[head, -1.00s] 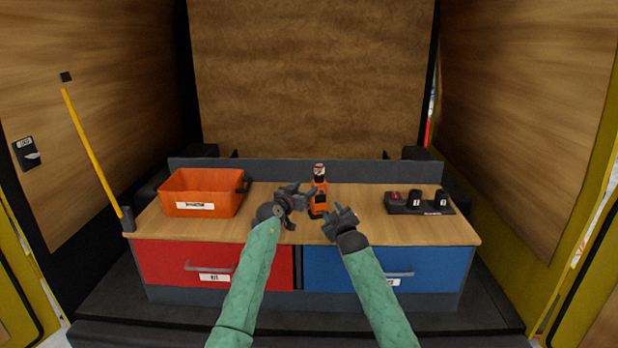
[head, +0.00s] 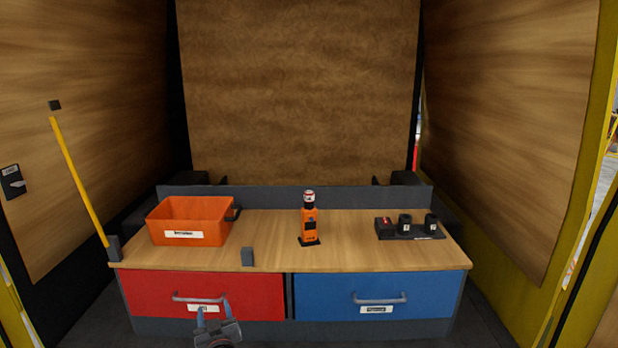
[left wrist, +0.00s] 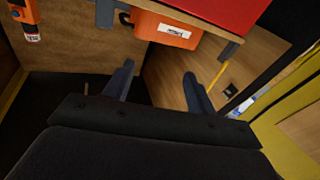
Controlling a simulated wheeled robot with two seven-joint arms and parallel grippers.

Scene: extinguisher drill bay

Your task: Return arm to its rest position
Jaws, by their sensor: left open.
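My left gripper (head: 213,308) is low in the head view, in front of the red drawer (head: 240,290) and below the worktop. Its two fingers are apart with nothing between them; they also show apart in the left wrist view (left wrist: 158,78). My right gripper is out of view. An orange device (head: 309,226) with a red and white top stands upright on the worktop (head: 270,232), clear of the gripper. It also shows at the upper left of the left wrist view (left wrist: 31,20).
An orange bin (head: 188,221) stands at the worktop's left. A small grey block (head: 247,257) is at the front edge. A black tray (head: 410,235) with dark items is at the right. A blue drawer (head: 380,288) is closed. A yellow pole (head: 78,180) leans at left.

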